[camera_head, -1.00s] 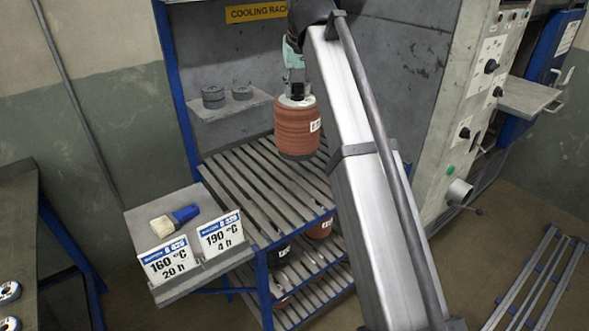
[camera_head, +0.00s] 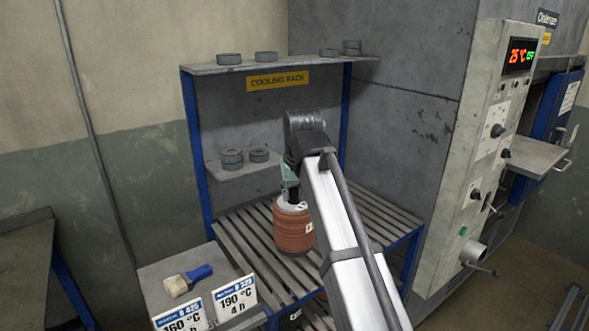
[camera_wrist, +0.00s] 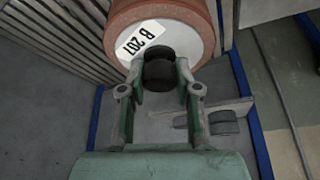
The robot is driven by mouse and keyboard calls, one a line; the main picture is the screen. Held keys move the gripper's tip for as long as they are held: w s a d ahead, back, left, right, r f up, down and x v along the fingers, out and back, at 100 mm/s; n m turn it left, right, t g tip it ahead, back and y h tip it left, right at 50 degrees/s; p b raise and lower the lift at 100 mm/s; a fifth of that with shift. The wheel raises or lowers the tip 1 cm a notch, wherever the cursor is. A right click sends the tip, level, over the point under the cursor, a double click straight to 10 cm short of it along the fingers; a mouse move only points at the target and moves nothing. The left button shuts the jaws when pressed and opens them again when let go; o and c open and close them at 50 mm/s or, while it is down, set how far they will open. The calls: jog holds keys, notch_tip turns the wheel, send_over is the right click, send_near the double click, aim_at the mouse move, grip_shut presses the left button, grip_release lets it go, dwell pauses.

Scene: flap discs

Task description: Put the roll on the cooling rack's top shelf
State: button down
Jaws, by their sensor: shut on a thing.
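The roll (camera_head: 294,230) is a reddish-brown banded cylinder with a pale top and a white label. It stands upright over the slatted shelf (camera_head: 236,246) of the cooling rack, towards its back left part. I cannot tell whether its base touches the slats. My gripper (camera_head: 289,190) points down at the roll's top, partly hidden by my arm.
A small side shelf (camera_head: 238,172) and the high shelf (camera_head: 225,68) hold grey rings. A side tray (camera_head: 150,275) at front left carries a brush (camera_head: 187,281) and temperature cards (camera_head: 234,298). A grey control cabinet (camera_head: 465,180) stands right. The slats right of the roll look clear.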

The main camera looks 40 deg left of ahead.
aim_at(299, 212)
jog(key=shift+f+p, duration=0.9)
jog(key=shift+f, duration=3.3)
jog(key=c, duration=0.8)
grip_release()
jog(key=shift+f, duration=0.15)
jog(key=b+v, duration=0.2)
jog(key=v, duration=1)
jog(key=shift+b, duration=0.4)
jog(key=shift+d, duration=0.1)
